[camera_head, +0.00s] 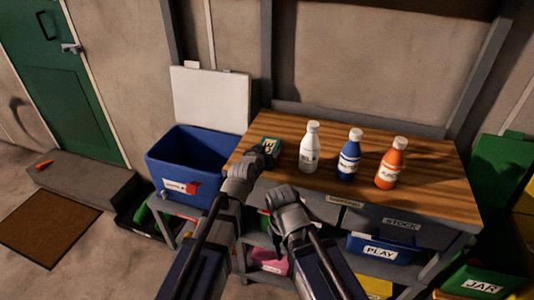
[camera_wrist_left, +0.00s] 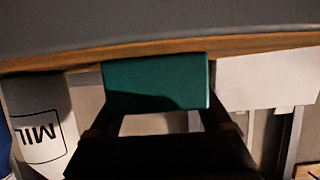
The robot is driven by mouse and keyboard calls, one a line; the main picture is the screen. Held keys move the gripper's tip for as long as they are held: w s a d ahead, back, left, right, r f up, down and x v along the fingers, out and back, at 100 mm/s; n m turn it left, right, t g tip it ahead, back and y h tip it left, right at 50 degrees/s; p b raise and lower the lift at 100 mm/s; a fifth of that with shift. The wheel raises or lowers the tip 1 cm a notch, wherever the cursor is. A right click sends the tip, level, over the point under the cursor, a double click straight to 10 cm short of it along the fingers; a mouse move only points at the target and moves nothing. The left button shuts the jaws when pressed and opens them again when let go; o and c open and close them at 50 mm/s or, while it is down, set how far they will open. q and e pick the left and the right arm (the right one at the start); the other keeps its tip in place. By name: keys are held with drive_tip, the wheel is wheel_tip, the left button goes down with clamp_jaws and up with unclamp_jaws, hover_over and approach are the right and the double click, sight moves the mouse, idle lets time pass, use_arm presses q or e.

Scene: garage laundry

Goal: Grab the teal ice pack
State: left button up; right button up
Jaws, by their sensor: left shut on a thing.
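The teal ice pack (camera_head: 270,146) is a small dark green-teal block with a pale label, at the left end of the wooden bench top (camera_head: 430,190). My left gripper (camera_head: 257,158) reaches it from the front and is shut on it. In the left wrist view the ice pack (camera_wrist_left: 155,82) fills the space between the two dark fingers; its plain teal face shows. I cannot tell whether it touches the bench top. My right gripper (camera_head: 284,197) is in front of the bench's front edge, and its fingertips are not clear.
A white bottle (camera_head: 310,150), a blue bottle (camera_head: 349,158) and an orange bottle (camera_head: 391,165) stand to the right on the bench. An open blue cooler (camera_head: 180,170) with its white lid (camera_head: 210,98) raised is left of the bench. Labelled bins sit below.

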sight(267, 149)
use_arm(q)
drive_tip(key=c, duration=0.6)
drive_tip(key=shift+r, duration=0.1)
drive_tip(key=shift+c, duration=0.2)
wheel_tip(267, 149, up, 10)
drive_tip(key=p, duration=1)
